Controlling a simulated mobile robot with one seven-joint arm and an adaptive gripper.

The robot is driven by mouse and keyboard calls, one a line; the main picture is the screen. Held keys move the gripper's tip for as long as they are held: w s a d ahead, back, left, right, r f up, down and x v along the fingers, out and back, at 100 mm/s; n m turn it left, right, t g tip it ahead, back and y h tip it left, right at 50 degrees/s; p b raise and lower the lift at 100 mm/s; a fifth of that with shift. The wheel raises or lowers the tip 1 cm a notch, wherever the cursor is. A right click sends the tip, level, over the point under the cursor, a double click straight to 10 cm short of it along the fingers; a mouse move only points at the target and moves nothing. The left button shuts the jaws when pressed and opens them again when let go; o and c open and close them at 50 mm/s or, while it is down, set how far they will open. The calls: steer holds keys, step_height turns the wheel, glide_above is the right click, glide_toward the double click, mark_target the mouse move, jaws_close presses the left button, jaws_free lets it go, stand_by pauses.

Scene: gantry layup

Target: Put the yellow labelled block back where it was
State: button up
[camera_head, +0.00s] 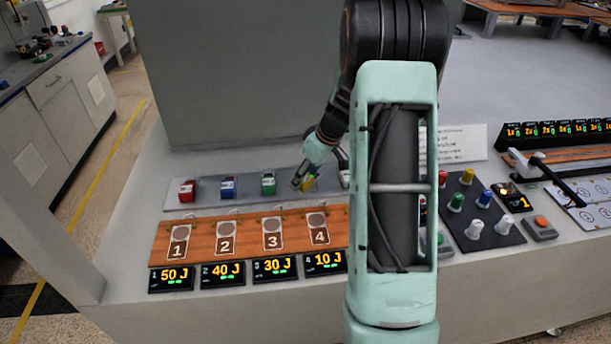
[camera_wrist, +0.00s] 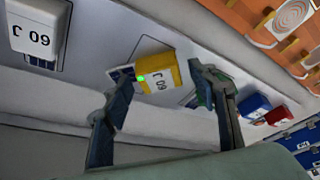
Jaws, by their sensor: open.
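The yellow labelled block (camera_head: 310,184) is on the grey strip behind the wooden board, right of the green block, and is partly hidden by my gripper (camera_head: 301,181). In the wrist view the yellow block (camera_wrist: 157,76) shows a white label and a dark blue face, and it appears to rest on the strip. My gripper (camera_wrist: 155,80) is open, with one finger towards each side of this block. I cannot tell whether either finger touches it.
On the grey strip (camera_head: 215,203) stand red (camera_head: 187,191), blue (camera_head: 228,187) and green (camera_head: 268,184) blocks. A white block (camera_wrist: 38,30) stands on the yellow one's other side. The board (camera_head: 200,240) has numbered, empty-looking round pads. My arm hides the middle of the bench.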

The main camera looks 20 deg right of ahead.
steer(key=shift+r, duration=0.15)
steer(key=shift+r, duration=0.2)
steer(key=v, duration=1.1)
steer(key=shift+s+r+b, duration=0.2)
steer(key=shift+r+b, duration=0.05)
steer(key=shift+b, duration=0.15)
